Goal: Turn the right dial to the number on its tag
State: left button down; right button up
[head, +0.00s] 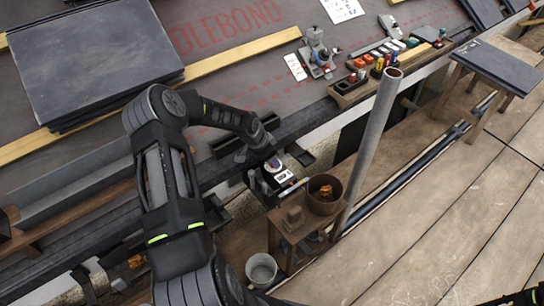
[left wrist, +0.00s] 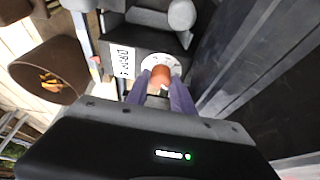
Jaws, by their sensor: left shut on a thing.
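A dark box (head: 262,186) stands at the roof's edge and also shows in the left wrist view (left wrist: 150,40). In the left wrist view, a white dial plate (left wrist: 177,66) on it carries an orange-brown knob (left wrist: 162,75). A white tag (left wrist: 123,61) with dark marks lies beside the dial; I cannot read it surely. It shows in the head view too (head: 284,177). My left gripper (head: 273,163) comes down on the dial, its two purple-grey fingers (left wrist: 166,92) shut on the knob. The fingers hide part of the dial and its pointer.
A brown pot (head: 324,195) with orange bits stands close by on a wooden stand (head: 291,236). A grey pole (head: 369,145) rises to its right. A grey bucket (head: 261,270) sits below. Slates (head: 95,60) and a tool rack (head: 350,86) lie on the roof.

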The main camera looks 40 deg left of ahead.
dwell(0.4)
pick_arm(q)
jog(key=c, duration=1.4)
grip_release()
jog(key=shift+r, duration=0.1)
jog(key=p+v, duration=0.1)
jog(key=v, duration=0.6)
jog(key=shift+s+a+r+p, duration=0.1)
jog(key=shift+r+p, duration=0.2)
jog(key=shift+p, duration=0.1)
